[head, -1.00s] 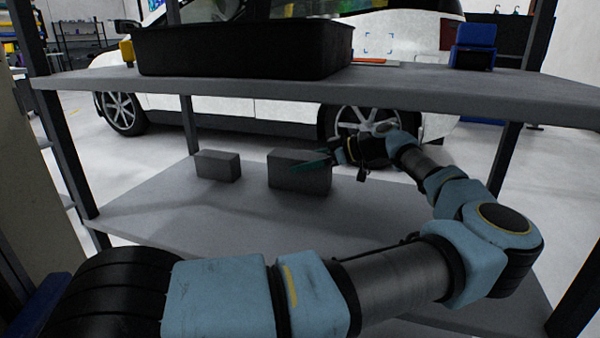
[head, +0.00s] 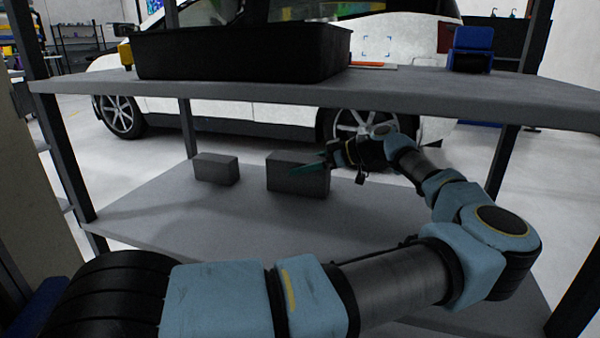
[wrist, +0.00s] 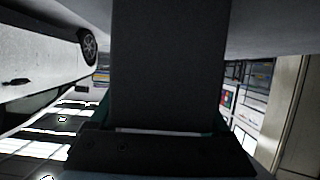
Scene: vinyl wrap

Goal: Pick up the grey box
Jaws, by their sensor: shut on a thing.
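Two dark grey boxes are over the lower shelf (head: 250,225). The larger grey box (head: 290,182) is near the middle, and my gripper (head: 308,168) is at its right part, with a teal finger across its near face. My gripper is shut on this larger box. In the wrist view the box (wrist: 170,65) fills the middle, between the teal fingers at the bottom. The smaller grey box (head: 215,170) stands to the left, apart from it. I cannot tell whether the larger box touches the shelf.
The upper shelf (head: 420,92) runs above my arm and carries a black bin (head: 240,52) and a blue object (head: 470,48). Dark shelf posts (head: 68,160) stand at the sides. A white car (head: 250,105) is behind. The front of the lower shelf is clear.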

